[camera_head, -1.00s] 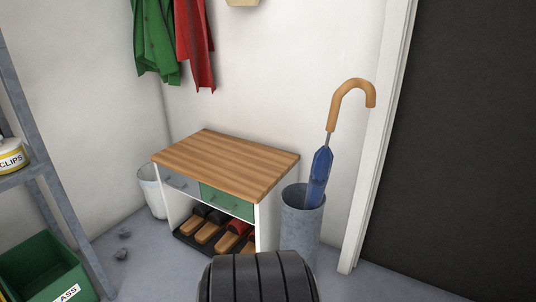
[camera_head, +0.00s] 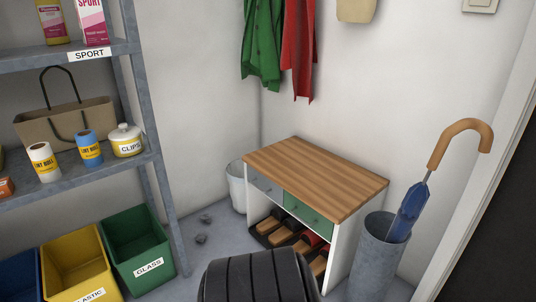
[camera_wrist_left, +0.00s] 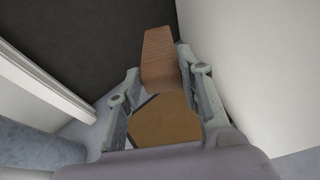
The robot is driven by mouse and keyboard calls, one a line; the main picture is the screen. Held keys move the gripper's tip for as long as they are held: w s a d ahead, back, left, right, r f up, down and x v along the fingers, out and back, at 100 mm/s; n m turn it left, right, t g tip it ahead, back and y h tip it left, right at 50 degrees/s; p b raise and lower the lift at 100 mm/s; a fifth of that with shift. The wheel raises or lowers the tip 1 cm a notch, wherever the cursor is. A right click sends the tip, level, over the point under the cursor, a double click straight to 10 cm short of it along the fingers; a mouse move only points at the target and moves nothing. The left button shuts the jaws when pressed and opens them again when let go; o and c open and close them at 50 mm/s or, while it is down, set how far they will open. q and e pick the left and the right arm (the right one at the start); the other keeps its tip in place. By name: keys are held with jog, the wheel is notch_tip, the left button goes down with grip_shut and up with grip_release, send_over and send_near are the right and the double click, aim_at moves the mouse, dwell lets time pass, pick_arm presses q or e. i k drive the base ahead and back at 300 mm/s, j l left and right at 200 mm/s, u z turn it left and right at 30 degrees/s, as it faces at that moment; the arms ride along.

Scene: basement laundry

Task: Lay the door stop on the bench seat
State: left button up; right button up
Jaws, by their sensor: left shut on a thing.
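The bench seat (camera_head: 315,180) is the bare striped wooden top of a small white shoe bench, right of centre in the head view. The door stop (camera_wrist_left: 163,118) is a brown wedge with a ribbed far part, seen close up in the left wrist view. My left gripper (camera_wrist_left: 165,88) is shut on it, one finger on each side. Neither gripper shows in the head view, and the bench seat is not seen in the left wrist view.
A grey umbrella stand (camera_head: 377,262) with a blue umbrella (camera_head: 409,212) stands right of the bench. A white bin (camera_head: 237,188) is at its left. Shoes (camera_head: 290,238) sit underneath. Coats (camera_head: 263,45) hang above. A metal shelf (camera_head: 85,178) and coloured crates are at the left.

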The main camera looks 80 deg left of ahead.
aim_at(328, 188)
jog(key=i+u, duration=0.15)
jog(key=u, duration=2)
jog(key=i+l, duration=0.15)
jog(key=l, duration=0.2)
jog(key=i+l+u, duration=0.1)
jog(key=l, duration=0.25)
jog(key=i+l, duration=0.25)
jog(key=i+l+u, duration=0.1)
jog(key=l, duration=0.35)
jog(key=i+l, duration=0.2)
jog(key=l, duration=0.15)
jog(key=i+l+u, duration=0.1)
jog(key=l, duration=0.25)
jog(key=i, duration=0.05)
